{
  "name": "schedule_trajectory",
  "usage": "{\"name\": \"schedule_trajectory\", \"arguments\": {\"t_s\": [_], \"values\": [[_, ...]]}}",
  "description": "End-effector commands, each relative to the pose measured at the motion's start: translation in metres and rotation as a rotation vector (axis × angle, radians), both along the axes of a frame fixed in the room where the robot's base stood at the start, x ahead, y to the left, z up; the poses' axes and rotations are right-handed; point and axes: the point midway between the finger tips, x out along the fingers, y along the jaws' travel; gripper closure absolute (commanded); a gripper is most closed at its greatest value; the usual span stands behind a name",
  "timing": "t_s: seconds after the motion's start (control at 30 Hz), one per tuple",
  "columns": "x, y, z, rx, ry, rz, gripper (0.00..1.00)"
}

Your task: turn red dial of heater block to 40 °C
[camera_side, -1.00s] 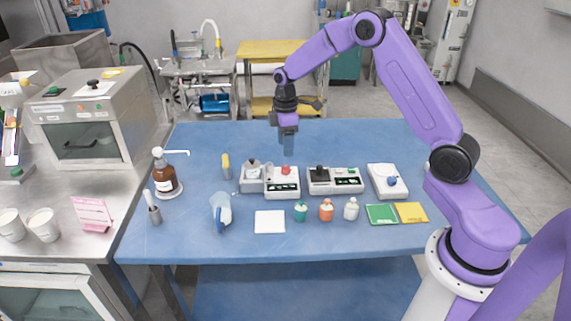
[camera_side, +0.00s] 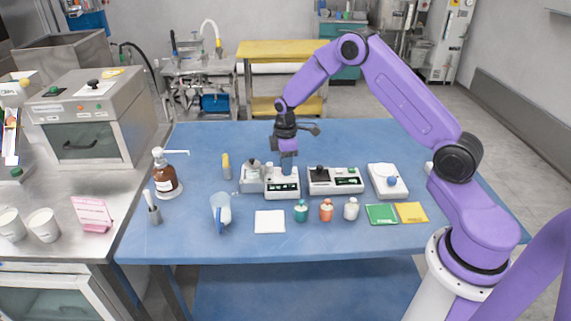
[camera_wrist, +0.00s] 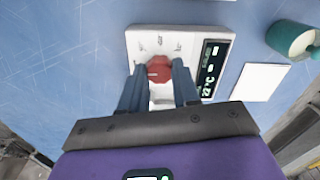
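The heater block (camera_side: 282,190) is a white box with a dark display (camera_side: 283,188) on its front, standing mid-table in the side view. In the wrist view the block (camera_wrist: 135,45) has its red dial (camera_wrist: 160,70) on top and the lit display (camera_wrist: 211,70) to the right. The digits are small and rotated; they look like 22 °C. My gripper (camera_side: 287,168) is down at the dial and hides it in the side view. In the wrist view my gripper (camera_wrist: 160,68) has one blue finger on either side of the dial, apparently with small gaps.
A grey-white device (camera_side: 252,177) stands close left of the block, and another with a black knob (camera_side: 320,182) close right. A jug (camera_side: 220,209) stands front left. The table behind is clear.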

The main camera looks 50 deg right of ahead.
Motion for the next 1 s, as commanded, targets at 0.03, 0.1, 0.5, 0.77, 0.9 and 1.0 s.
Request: {"name": "schedule_trajectory", "arguments": {"t_s": [0.03, 0.1, 0.5, 0.77, 0.9, 1.0], "values": [[-0.0002, 0.0002, 0.0001, 0.001, 0.001, 0.000, 0.92], [-0.0002, 0.0002, 0.0002, 0.001, 0.001, 0.000, 0.99], [0.0000, 0.0005, 0.0005, 0.001, 0.001, -0.083, 0.99], [-0.0001, 0.0001, 0.0009, 0.000, 0.001, -0.277, 0.99], [0.0000, 0.0002, 0.0007, 0.000, 0.001, -0.397, 0.99], [0.0000, 0.0002, 0.0007, 0.000, 0.001, -0.480, 0.99]]}}
